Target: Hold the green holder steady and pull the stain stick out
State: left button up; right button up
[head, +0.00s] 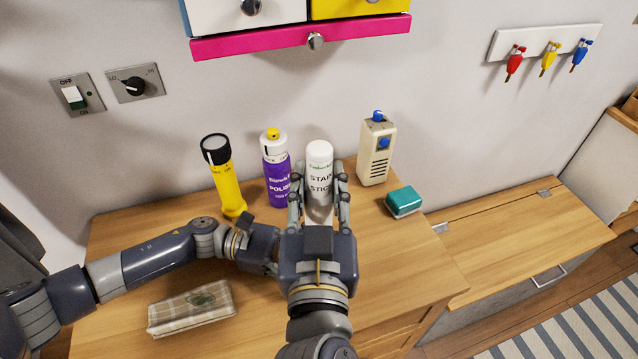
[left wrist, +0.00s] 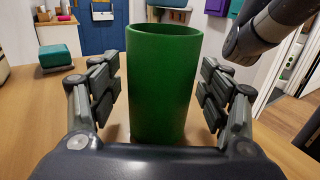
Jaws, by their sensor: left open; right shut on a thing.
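The white stain stick (head: 320,170) stands upright in the head view, its label facing me. My right gripper (head: 320,190) is shut on it, one finger on each side. The green holder (left wrist: 160,90) is an upright, open-topped cylinder in the left wrist view; nothing sticks out of its rim. My left gripper (left wrist: 160,78) is open, with a finger on either side of the holder and small gaps showing. In the head view, the holder and the left fingers are hidden behind my right gripper.
A yellow flashlight (head: 226,180) and purple polish can (head: 277,170) stand left of the stick. A beige device (head: 376,153) and teal sponge (head: 404,203) are to its right. A plaid cloth (head: 191,308) lies in front. Drawers (head: 300,38) hang above. The tabletop's right front is clear.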

aim_at(319, 219)
pick_arm(q)
jog(key=v, duration=1.1)
jog(key=shift+w+a, duration=0.1)
jog(key=shift+a, duration=0.1)
jog(key=shift+a+f, duration=0.15)
jog(key=shift+a, duration=0.15)
pick_arm(e)
jog(key=shift+f, duration=0.15)
pick_arm(q)
jog(key=b+v, duration=0.7)
jog(key=v, duration=0.1)
jog(key=shift+w+a+f+b, duration=0.1)
jog(key=shift+a+f+b, duration=0.05)
jog(key=shift+b, duration=0.15)
pick_arm(e)
notch_tip(319, 219, down, 7)
jog(key=shift+f, duration=0.15)
pick_arm(q)
jog(key=shift+a+r, duration=0.2)
jog(key=shift+a, duration=0.15)
pick_arm(e)
jog(key=shift+f, duration=0.15)
pick_arm(q)
jog(key=shift+r, duration=0.1)
jog(key=shift+r, duration=0.1)
pick_arm(e)
jog(key=shift+r, duration=0.25)
